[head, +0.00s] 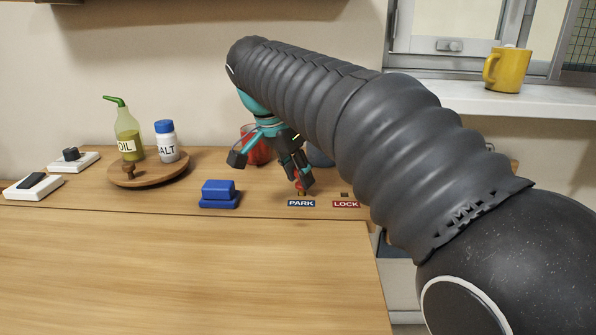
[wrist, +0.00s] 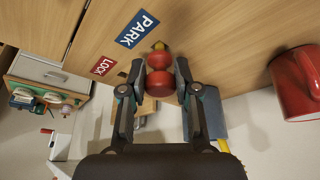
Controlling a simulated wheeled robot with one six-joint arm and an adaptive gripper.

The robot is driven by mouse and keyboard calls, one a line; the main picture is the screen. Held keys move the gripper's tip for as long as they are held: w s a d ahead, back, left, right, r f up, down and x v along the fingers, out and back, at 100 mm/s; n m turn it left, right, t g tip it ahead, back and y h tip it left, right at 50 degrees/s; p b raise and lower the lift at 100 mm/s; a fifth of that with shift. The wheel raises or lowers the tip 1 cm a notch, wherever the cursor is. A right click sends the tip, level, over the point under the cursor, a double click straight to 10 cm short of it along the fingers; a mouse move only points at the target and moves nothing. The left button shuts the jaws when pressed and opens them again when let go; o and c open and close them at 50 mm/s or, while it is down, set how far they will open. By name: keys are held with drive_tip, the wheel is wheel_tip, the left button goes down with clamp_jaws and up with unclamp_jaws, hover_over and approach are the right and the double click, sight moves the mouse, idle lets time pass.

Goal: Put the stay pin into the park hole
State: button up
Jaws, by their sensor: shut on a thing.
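The stay pin (wrist: 164,81), with its rounded red grip and a yellowish tip, is held between the fingers of my gripper (wrist: 159,72) in the wrist view. In the head view my gripper (head: 301,177) is low over the counter, just behind the blue PARK label (head: 301,203), and a little red of the pin shows between the fingers. The PARK label (wrist: 137,29) is beside the pin's tip in the wrist view. The park hole is not clearly visible, and I cannot tell whether the tip is in it. The red LOCK label (head: 345,204) is to the right, with a dark spot behind it.
A blue block (head: 218,193) lies left of the labels. A round wooden board (head: 150,178) carries an oil bottle (head: 128,135) and a salt shaker (head: 166,142). A red mug (wrist: 296,85) is at the right in the wrist view. The front counter is clear.

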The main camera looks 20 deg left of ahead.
drive_tip(key=shift+f+b, duration=0.5)
drive_tip(key=shift+f, duration=0.3)
drive_tip(key=o, duration=1.1)
drive_tip(key=v, duration=1.2)
